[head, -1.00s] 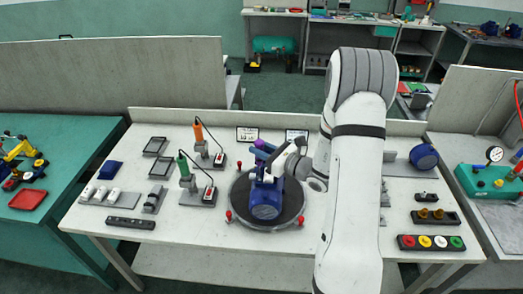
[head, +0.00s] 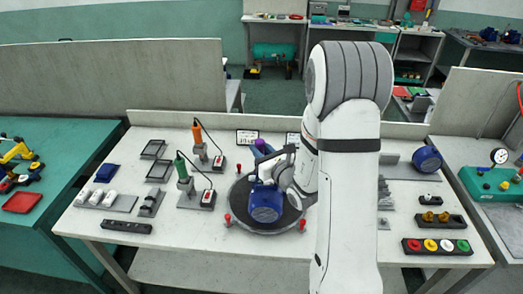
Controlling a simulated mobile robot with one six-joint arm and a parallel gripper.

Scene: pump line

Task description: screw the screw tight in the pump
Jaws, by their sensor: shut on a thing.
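The blue pump (head: 265,205) stands on the round dark plate (head: 238,203) in the middle of the table. My gripper (head: 264,168) is at the pump's upper side, reaching in from the right. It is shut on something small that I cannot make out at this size. A purple part (head: 263,147) shows just behind the gripper. The screw and its hole in the pump cannot be made out. My arm covers the area right of the pump.
A green-handled driver (head: 181,165) and an orange-handled driver (head: 197,133) stand on the left, with cables. Red knobs (head: 228,219) edge the plate. A button strip (head: 437,246) and another blue pump (head: 427,158) are on the right.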

